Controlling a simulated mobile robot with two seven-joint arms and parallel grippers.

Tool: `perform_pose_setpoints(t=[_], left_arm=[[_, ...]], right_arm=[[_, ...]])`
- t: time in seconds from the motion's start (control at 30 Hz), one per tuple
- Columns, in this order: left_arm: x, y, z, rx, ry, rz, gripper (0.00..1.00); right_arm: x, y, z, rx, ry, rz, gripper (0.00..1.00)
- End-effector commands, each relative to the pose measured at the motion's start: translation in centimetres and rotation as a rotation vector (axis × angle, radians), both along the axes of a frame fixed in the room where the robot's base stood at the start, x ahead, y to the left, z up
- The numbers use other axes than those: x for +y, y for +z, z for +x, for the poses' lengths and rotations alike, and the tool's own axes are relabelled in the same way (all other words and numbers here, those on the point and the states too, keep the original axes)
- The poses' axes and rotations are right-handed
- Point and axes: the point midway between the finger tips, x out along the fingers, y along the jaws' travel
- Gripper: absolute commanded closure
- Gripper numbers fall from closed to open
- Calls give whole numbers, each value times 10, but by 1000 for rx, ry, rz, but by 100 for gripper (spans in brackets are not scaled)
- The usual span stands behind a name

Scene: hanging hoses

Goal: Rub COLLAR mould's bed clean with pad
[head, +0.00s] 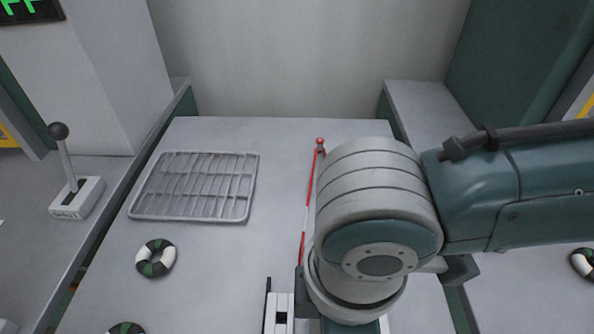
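No mould marked COLLAR and no pad can be made out in the head view. My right arm comes in from the right and bends down over the grey bench (230,270), hiding much of its right half. A white and black part (280,312) shows beside my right wrist at the bottom edge. I cannot tell whether it belongs to my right gripper or to something under it. The fingertips of my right gripper are not visible, nor is anything they may hold. My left arm and gripper are out of view.
A wire rack (153,215) lies on the bench at left. A red and white rod (309,190) stretches beside my arm.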

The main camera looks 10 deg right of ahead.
Motion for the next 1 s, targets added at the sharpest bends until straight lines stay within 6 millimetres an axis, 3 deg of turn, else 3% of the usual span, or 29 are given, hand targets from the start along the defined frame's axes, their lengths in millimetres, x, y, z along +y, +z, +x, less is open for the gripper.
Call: perform_pose_setpoints(t=[0.53, 1.0], left_arm=[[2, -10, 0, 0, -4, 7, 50], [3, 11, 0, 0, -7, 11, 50]], right_arm=[[-10, -2, 27, -2, -3, -8, 93], [-2, 2, 3, 3, 1, -5, 93]])
